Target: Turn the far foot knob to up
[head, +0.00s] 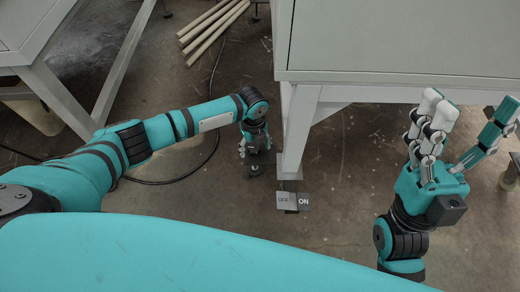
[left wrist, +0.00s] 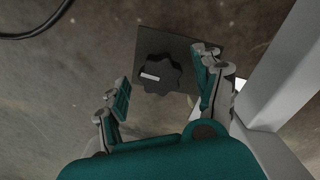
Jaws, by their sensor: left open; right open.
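A dark, lobed foot knob (left wrist: 160,84) with a white bar mark sits on a dark square plate (left wrist: 183,47) in the left wrist view. The bar runs roughly across that picture, slightly tilted. My left gripper (left wrist: 163,76) is open, with one finger on each side of the knob; contact cannot be told. In the head view my left gripper (head: 256,150) points down beside the pale cabinet leg, low over the floor, and mostly hides the knob. My right gripper (head: 455,140) is open and empty, raised at the right, away from the knob.
The pale cabinet leg (head: 298,125) stands just right of my left gripper. An OFF/ON plate (head: 293,201) lies near its foot. A black cable (head: 190,176) and several pale rods (head: 212,30) lie on the floor. A frame (head: 60,95) stands at the left.

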